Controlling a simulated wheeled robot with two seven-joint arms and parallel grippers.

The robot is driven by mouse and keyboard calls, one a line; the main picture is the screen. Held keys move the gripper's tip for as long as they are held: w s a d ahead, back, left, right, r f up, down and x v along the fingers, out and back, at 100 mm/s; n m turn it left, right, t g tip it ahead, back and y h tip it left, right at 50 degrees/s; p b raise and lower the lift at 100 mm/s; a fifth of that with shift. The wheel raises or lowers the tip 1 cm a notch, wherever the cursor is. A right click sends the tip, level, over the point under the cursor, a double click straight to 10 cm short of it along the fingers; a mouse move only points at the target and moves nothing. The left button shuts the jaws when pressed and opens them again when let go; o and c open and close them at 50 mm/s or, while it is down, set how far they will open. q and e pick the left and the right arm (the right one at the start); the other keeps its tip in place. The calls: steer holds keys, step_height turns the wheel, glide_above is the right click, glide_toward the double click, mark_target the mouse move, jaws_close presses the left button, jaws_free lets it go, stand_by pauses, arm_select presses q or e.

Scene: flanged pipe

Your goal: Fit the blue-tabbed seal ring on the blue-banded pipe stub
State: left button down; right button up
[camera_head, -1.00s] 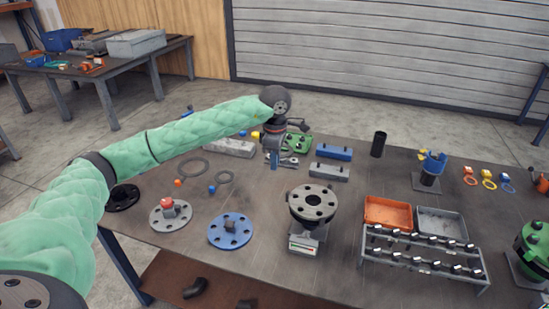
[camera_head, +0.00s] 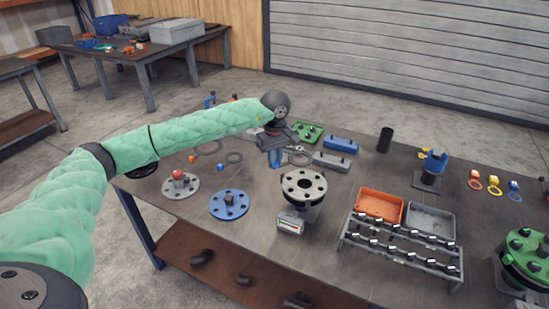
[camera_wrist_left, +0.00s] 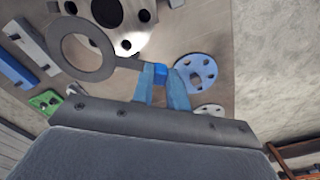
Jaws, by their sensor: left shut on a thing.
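My left gripper (camera_head: 275,158) hangs above the table behind the central flanged stub. In the left wrist view its blue fingers (camera_wrist_left: 162,88) are shut on the blue tab (camera_wrist_left: 160,71) of a flat grey seal ring (camera_wrist_left: 70,58). The ring sticks out beside the fingers and shows in the head view (camera_head: 300,159), apart from the stub. The flanged pipe stub (camera_head: 304,184) stands upright with a grey bolt-holed face; its face also shows in the wrist view (camera_wrist_left: 137,22). I cannot make out a blue band on it. My right gripper is not in view.
A blue flange disc (camera_head: 222,212) and a grey disc with a red knob (camera_head: 187,189) lie left of the stub. Two rings with orange and blue tabs lie behind them. An orange bin (camera_head: 379,206), grey bin and bolt rack (camera_head: 395,258) stand at right.

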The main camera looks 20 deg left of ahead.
mark_target(276, 168)
arm_select(q)
steer(key=shift+d+r+m, duration=0.1)
steer(key=shift+d+m, duration=0.15)
steer(key=shift+m, duration=0.45)
steer(key=shift+w+a+m, duration=0.1)
steer(key=shift+a+m, duration=0.05)
steer(key=shift+m, duration=0.85)
steer(key=shift+w+a+f+m, duration=0.15)
steer(key=shift+f+m, duration=0.1)
steer(key=shift+m, duration=0.15)
steer(key=shift+d+r+m, duration=0.1)
steer(key=shift+d+m, duration=0.2)
steer(key=shift+m, duration=0.1)
steer(key=shift+a+f, duration=0.2)
steer(key=shift+f, duration=0.85)
step_height(276, 168, down, 2)
steer(key=shift+d, duration=0.1)
steer(key=shift+f, duration=0.5)
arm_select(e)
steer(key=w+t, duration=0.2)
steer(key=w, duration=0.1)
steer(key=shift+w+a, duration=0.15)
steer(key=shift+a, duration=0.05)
